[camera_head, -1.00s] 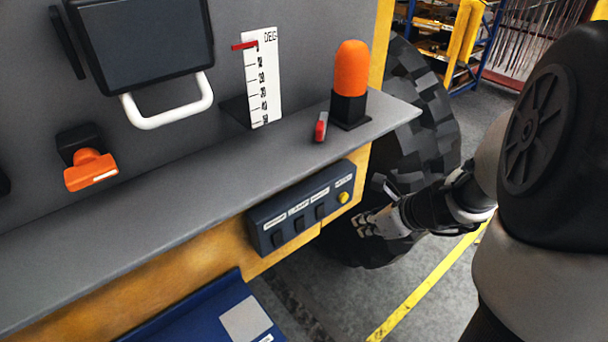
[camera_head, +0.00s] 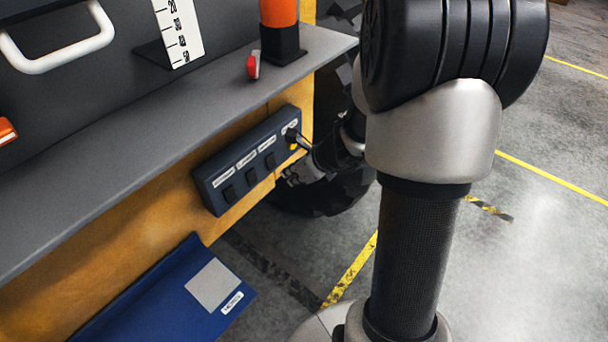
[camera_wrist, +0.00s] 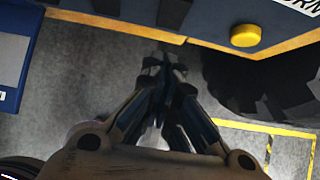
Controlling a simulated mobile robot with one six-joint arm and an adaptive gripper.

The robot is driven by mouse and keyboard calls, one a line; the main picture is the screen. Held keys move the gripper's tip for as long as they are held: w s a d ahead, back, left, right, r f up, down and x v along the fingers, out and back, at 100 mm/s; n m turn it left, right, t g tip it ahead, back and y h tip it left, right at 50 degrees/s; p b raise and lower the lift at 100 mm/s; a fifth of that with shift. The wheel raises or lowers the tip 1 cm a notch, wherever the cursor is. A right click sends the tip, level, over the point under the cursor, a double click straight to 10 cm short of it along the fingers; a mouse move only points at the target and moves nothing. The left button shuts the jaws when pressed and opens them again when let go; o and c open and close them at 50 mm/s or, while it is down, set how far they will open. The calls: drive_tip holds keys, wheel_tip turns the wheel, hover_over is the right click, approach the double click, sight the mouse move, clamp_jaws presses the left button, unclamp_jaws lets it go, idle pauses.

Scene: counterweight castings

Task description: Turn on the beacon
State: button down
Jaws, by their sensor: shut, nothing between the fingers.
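The beacon (camera_head: 279,14) is an orange dome on a black base at the right end of the grey shelf; its top is cut off in the head view. A dark switch panel (camera_head: 239,186) on the yellow front below the shelf has several black rocker switches (camera_head: 250,176) with white labels too small to read. A yellow button (camera_wrist: 245,35) is near its right end, partly covered by my arm in the head view. My gripper (camera_wrist: 165,66) is shut and empty, below the panel and left of the button in the wrist view.
A small red-tipped lever (camera_head: 253,68) stands on the shelf (camera_head: 150,140) beside the beacon. A large black tyre (camera_head: 325,197) is behind my gripper. A blue box (camera_head: 165,305) juts out at lower left. Grey floor lies open to the right.

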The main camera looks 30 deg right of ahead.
sight(271, 162)
drive_tip(key=w, duration=0.1)
drive_tip(key=w+a, duration=0.1)
drive_tip(key=shift+w, duration=0.35)
drive_tip(key=shift+w+a+f, duration=0.1)
drive_tip(key=shift+w+f, duration=0.05)
drive_tip(key=shift+w, duration=0.2)
drive_tip(key=shift+r+p, duration=0.5)
drive_tip(key=shift+r, duration=0.35)
